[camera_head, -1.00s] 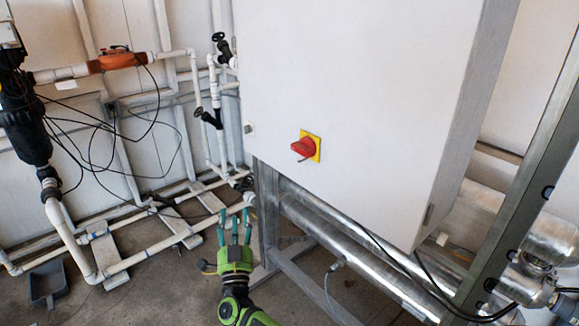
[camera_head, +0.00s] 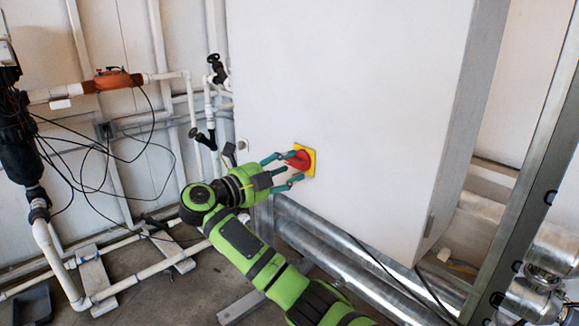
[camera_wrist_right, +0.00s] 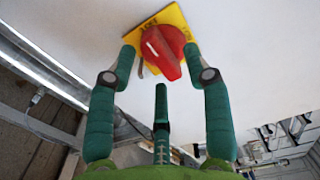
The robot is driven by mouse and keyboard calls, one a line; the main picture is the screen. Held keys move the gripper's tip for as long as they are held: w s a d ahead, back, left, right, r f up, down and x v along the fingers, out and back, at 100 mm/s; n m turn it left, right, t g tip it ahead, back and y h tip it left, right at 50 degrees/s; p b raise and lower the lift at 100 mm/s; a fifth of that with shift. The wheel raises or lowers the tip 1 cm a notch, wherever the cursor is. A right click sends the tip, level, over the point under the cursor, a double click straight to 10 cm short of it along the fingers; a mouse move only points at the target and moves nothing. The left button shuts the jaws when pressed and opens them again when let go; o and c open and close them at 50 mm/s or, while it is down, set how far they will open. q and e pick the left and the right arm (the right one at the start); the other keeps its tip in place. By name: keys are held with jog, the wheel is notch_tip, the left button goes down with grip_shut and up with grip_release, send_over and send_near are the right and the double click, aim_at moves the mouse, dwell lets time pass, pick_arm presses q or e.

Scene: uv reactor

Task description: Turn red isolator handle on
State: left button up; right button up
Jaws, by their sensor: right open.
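The red isolator handle (camera_head: 299,161) sits on a yellow plate (camera_head: 312,161) on the front of the white cabinet. In the right wrist view the handle (camera_wrist_right: 165,50) is near the top centre, with a white mark on its face and the yellow plate (camera_wrist_right: 176,14) behind it. My right gripper (camera_head: 285,168) is open at the handle, with green fingers on either side of it. In the right wrist view a third finger (camera_wrist_right: 161,110) points up below the handle. I cannot tell whether the fingertips touch it. My left gripper is not in view.
The white cabinet (camera_head: 360,80) fills the middle. Silver pipes (camera_head: 340,250) run below it, and a metal post (camera_head: 525,180) stands at right. White piping (camera_head: 130,275) and loose black cables (camera_head: 85,160) are at left.

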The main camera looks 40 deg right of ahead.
jog(key=shift+d, duration=0.5)
grip_shut()
jog(key=shift+w, duration=0.1)
jog(key=m+b, duration=0.2)
jog(key=m, duration=0.1)
grip_release()
jog(key=shift+a, duration=0.25)
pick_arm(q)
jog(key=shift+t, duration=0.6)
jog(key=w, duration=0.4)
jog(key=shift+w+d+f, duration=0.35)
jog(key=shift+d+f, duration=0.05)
pick_arm(e)
jog(key=a, duration=1.1)
jog(key=shift+s+a, duration=0.3)
jog(key=shift+s, duration=0.15)
